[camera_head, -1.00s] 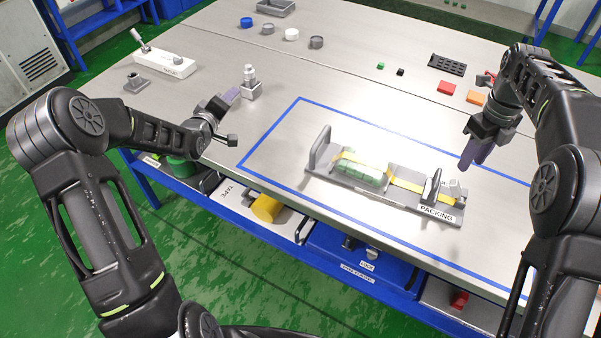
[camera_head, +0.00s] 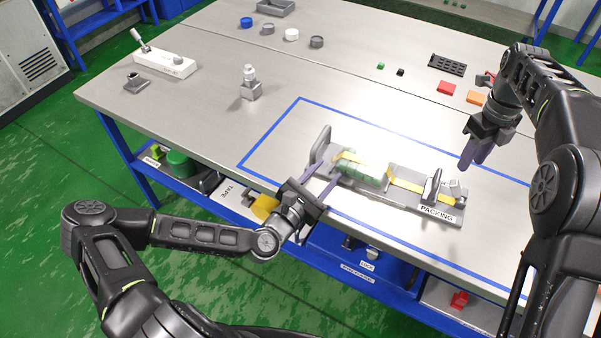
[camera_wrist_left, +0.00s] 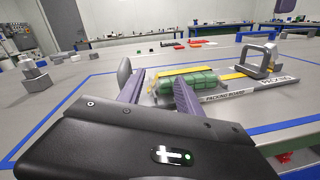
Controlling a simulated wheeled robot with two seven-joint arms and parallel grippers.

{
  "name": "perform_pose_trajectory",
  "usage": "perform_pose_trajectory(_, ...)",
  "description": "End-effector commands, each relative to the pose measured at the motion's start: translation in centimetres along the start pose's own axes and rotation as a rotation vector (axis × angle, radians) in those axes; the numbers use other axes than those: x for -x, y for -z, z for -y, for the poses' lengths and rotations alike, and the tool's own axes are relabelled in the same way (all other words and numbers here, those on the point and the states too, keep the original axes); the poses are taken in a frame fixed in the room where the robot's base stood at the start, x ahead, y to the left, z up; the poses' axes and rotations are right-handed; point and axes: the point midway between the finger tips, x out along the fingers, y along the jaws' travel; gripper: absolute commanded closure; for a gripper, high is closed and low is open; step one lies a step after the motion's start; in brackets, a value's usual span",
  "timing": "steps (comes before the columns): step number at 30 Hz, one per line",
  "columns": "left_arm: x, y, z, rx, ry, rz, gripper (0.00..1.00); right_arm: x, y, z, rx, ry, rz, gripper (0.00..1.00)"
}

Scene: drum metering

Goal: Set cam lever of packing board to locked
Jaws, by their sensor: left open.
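The packing board (camera_head: 400,180) is a grey plate inside the blue-taped rectangle, and it also shows in the left wrist view (camera_wrist_left: 236,97). A green bundle (camera_head: 364,173) lies on it, with a yellow strap (camera_head: 405,185) running along the board. A metal lever part (camera_head: 453,190) stands by the upright at the PACKING end; whether this is the cam lever, and its setting, I cannot tell. My left gripper (camera_head: 322,181) is open at the board's near left end, fingers pointing at the bundle, apparently empty. My right gripper (camera_head: 475,158) is above the table beyond the board's right end; its jaw gap is unclear.
A white block with a lever (camera_head: 165,63) and a small metal fitting (camera_head: 250,83) stand on the left of the table. Red (camera_head: 446,88) and orange (camera_head: 476,98) pieces lie at the back right. Bins sit below the front edge.

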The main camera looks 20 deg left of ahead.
Motion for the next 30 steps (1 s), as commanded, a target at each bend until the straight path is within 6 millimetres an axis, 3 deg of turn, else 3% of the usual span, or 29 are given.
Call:
perform_pose_trajectory(3, 1.7, 1.5, -2.9, 0.194, -0.106, -0.014, 0.58, 0.0, 0.0, 0.0, 0.0, 0.0, 0.0, 0.64)
perform_pose_trajectory(6, 2.5, 2.1, -4.2, 0.284, -0.156, -0.013, 0.58, 0.0, 0.0, 0.0, 0.0, 0.0, 0.0, 0.64)
perform_pose_trajectory(17, 2.9, 2.4, -4.8, 0.324, -0.178, -0.011, 0.58, 0.0, 0.0, 0.0, 0.0, 0.0, 0.0, 0.64)
perform_pose_trajectory(23, 2.3, 2.4, -4.8, 0.322, -0.176, -0.011, 0.58, 0.0, 0.0, 0.0, 0.0, 0.0, 0.0, 0.64)
perform_pose_trajectory(30, -0.6, 2.5, -5.3, 0.32, -0.175, -0.011, 0.58, 0.0, 0.0, 0.0, 0.0, 0.0, 0.0, 0.64)
